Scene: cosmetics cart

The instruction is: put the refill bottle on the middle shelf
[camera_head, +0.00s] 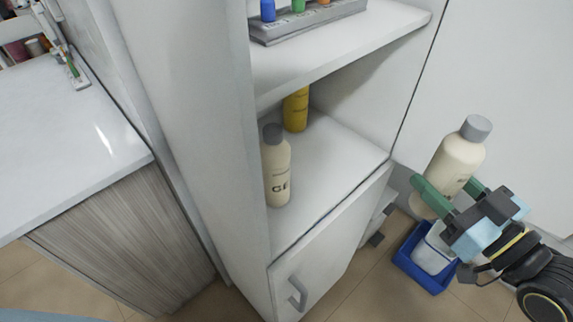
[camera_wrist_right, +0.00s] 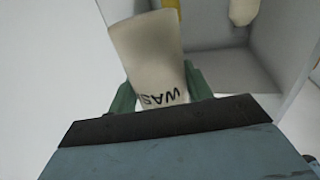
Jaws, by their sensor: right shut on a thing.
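My right gripper (camera_head: 448,197) is shut on a cream refill bottle (camera_head: 455,160) with a grey cap. The bottle is held in the air to the right of the cabinet, slightly tilted in the head view. In the right wrist view the bottle (camera_wrist_right: 152,62) stands between the green fingers (camera_wrist_right: 155,90), with the letters "WAS" showing upside down. The middle shelf (camera_head: 325,165) of the white cabinet is an open compartment, and the held bottle is outside it. My left gripper does not show.
A cream bottle with a grey cap (camera_head: 276,170) stands at the shelf's left front, with a yellow bottle (camera_head: 296,110) behind it. The shelf's right part is clear. The upper shelf holds a grey rack (camera_head: 310,22). A blue bin (camera_head: 408,262) stands on the floor below the gripper.

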